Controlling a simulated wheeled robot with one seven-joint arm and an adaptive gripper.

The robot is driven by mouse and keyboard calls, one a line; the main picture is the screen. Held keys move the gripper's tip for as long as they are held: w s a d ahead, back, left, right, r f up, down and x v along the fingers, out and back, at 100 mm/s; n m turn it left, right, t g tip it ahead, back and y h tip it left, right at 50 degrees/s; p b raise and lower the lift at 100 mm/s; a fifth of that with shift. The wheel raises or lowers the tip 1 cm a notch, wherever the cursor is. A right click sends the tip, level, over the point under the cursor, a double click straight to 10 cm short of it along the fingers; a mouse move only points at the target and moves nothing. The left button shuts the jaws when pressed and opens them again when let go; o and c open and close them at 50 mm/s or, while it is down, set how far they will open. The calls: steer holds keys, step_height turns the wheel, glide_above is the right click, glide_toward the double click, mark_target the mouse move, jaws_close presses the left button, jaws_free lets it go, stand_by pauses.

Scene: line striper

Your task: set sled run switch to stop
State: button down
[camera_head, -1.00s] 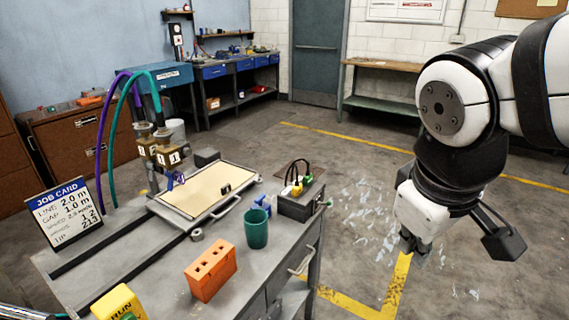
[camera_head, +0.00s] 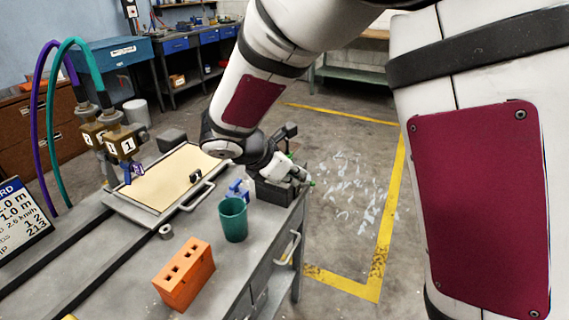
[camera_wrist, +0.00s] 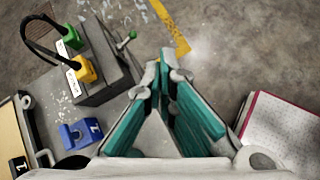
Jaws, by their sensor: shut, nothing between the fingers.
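The dark control box (camera_head: 272,192) stands at the bench's right edge, partly hidden by my wrist in the head view. My gripper (camera_wrist: 165,66) is shut and empty, to the right of the box in the wrist view. I cannot tell its height. The yellow RUN box is nearly out of frame; no switch position is readable.
A teal cup (camera_head: 233,220), a blue piece (camera_head: 237,188) and an orange holed block (camera_head: 185,274) stand on the bench close to my wrist. A tray with a tan sheet (camera_head: 155,215) lies beyond. Floor right of the bench is clear.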

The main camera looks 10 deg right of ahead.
steer(key=w+a+f+n+t, duration=0.1)
steer(key=w+a+f+n, duration=0.2)
steer(key=w+f, duration=0.1)
steer(key=shift+w+a+f, duration=0.15)
steer(key=shift+w+a, duration=0.05)
steer(key=shift+a, duration=0.05)
steer(key=shift+d, duration=0.1)
steer(key=b, duration=0.1)
glide_toward(302, 186)
steer(key=d+f, duration=0.1)
steer(key=d, duration=0.1)
steer(key=d+f, duration=0.2)
steer(key=shift+w+f, duration=0.25)
steer(key=shift+w, duration=0.15)
steer(key=shift+w+d+f, duration=0.4)
steer(key=shift+w+d, duration=0.05)
steer(key=shift+w+b, duration=0.1)
steer(key=shift+b, duration=0.35)
